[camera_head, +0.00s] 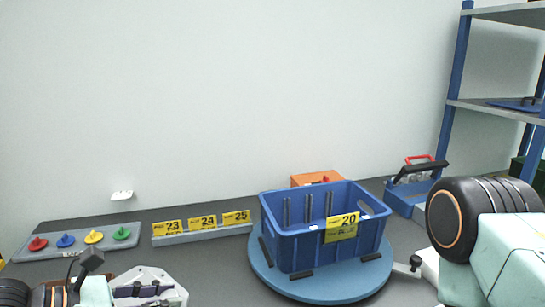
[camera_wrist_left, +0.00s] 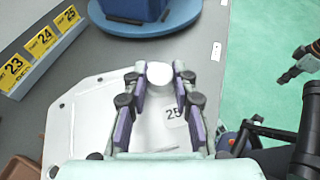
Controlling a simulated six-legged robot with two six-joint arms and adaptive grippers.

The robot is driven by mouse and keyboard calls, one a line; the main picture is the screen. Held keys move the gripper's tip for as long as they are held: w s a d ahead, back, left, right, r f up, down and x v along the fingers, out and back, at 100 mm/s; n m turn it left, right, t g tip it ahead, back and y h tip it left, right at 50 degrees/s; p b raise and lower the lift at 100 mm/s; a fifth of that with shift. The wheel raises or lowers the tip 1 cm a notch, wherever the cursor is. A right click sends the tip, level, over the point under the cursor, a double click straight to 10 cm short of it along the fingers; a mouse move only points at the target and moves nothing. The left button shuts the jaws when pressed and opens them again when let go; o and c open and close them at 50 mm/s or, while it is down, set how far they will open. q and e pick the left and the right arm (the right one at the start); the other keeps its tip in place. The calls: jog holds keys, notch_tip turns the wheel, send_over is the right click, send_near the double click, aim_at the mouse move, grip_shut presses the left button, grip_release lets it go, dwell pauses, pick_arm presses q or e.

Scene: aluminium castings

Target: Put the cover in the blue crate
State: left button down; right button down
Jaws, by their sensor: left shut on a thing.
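The cover (camera_wrist_left: 75,125) is a flat white plate with rounded corners, a round white knob and a label reading 25. My left gripper (camera_wrist_left: 160,80) is shut on the cover, its purple fingers on either side of the knob. In the head view the cover (camera_head: 168,286) shows at the bottom left, partly hidden by my left gripper (camera_head: 140,290). I cannot tell its height above the table. The blue crate (camera_head: 290,250), labelled 20, stands to the right of the cover. Upright dividers show inside it. My right gripper (camera_head: 408,268) shows only in part at the right.
The crate stands on a round blue turntable (camera_head: 335,290). A rail (camera_head: 200,236) with yellow labels 23, 24 and 25 lies behind the cover. A grey board (camera_head: 75,248) holds coloured knobs. An orange box (camera_head: 318,178) and a blue toolbox (camera_head: 405,198) stand behind. A shelf rack (camera_head: 450,115) is right.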

pick_arm(q)
jog(key=f+b, duration=0.1)
jog(key=f, duration=0.2)
jog(key=s+f+b, duration=0.1)
jog(key=f+b, duration=0.1)
jog(key=f, duration=0.1)
jog(key=s+d+f+b, duration=0.1)
jog(key=f, duration=0.2)
jog(key=shift+s+f+b, duration=0.15)
jog(key=shift+f+b, duration=0.2)
jog(key=shift+b, duration=0.05)
jog(key=shift+r, duration=0.1)
